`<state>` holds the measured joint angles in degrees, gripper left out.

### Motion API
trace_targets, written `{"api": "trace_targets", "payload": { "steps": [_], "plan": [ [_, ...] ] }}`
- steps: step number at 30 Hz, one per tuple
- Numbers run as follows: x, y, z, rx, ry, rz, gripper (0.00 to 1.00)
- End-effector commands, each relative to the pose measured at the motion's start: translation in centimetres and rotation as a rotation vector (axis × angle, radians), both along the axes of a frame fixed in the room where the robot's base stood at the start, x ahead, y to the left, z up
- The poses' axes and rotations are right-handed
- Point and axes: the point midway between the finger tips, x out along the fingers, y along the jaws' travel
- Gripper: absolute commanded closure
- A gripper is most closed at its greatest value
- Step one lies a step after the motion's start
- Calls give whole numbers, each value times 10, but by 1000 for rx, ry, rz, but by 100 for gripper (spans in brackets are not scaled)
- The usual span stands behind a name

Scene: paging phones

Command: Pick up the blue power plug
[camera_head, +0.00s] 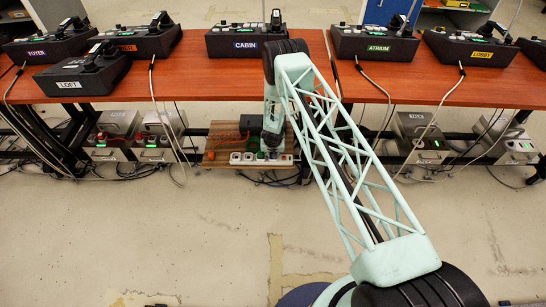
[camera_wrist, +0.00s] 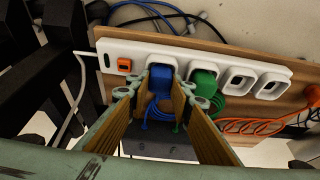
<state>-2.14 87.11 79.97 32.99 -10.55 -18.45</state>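The blue power plug (camera_wrist: 161,78) sits in the first socket of a white power strip (camera_wrist: 136,48), with its blue cord running down below it. My gripper (camera_wrist: 166,92) is open in the wrist view, with one fingertip on each side of the blue plug. The fingertips are very close to the plug; contact is not clear. The right fingertip lies between the blue plug and a green plug (camera_wrist: 204,82) in the adjacent socket. In the head view my arm reaches down to the power strip (camera_head: 236,158) and hides the blue plug.
An orange switch (camera_wrist: 124,65) is at the strip's left end; two empty sockets (camera_wrist: 271,86) are at its right. An orange cable (camera_wrist: 255,126) lies at the right. The red-brown table (camera_head: 200,82) with several paging phones, including CABIN (camera_head: 240,44), overhangs the strip.

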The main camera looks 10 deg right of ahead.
Motion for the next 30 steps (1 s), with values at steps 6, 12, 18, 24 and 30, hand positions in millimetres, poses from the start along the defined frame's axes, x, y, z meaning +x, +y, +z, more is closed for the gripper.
{"api": "trace_targets", "payload": {
  "steps": [6,12,18,24,30],
  "plan": [
    [0,0,0,0,0,0,91],
    [0,0,2,0,0,0,91],
    [0,0,11,0,0,0,91],
    [1,0,27,0,-1,0,91],
    [-6,-2,36,-2,1,-1,91]
  ]
}}
